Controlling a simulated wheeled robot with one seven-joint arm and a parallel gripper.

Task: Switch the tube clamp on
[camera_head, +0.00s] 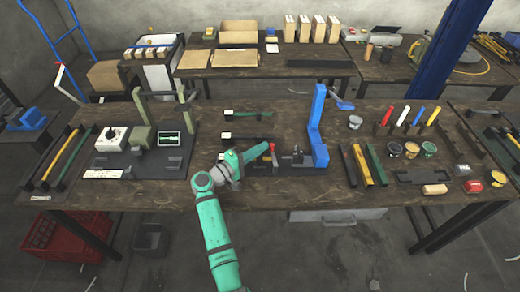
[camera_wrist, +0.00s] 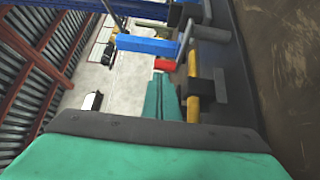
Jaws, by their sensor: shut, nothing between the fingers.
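My gripper (camera_head: 266,149) is shut and empty at the middle of the front workbench; its teal fingers (camera_wrist: 163,88) lie together in the wrist view. Just beyond the fingertips is a small red handle end (camera_wrist: 164,64), which also shows in the head view (camera_head: 272,148). I cannot tell whether the fingers touch it. Beside it in the wrist view, a yellow bar (camera_wrist: 193,88) passes a dark block. A grey clamp-like fixture (camera_head: 297,158) sits on the dark base to the right. I cannot tell for certain which part is the tube clamp, or its setting.
A tall blue press frame (camera_head: 318,130) rises right of my gripper and also shows in the wrist view (camera_wrist: 147,45). A green press station (camera_head: 143,137) with a dial box stands left. Coloured bars (camera_head: 362,166) lie right of the blue frame.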

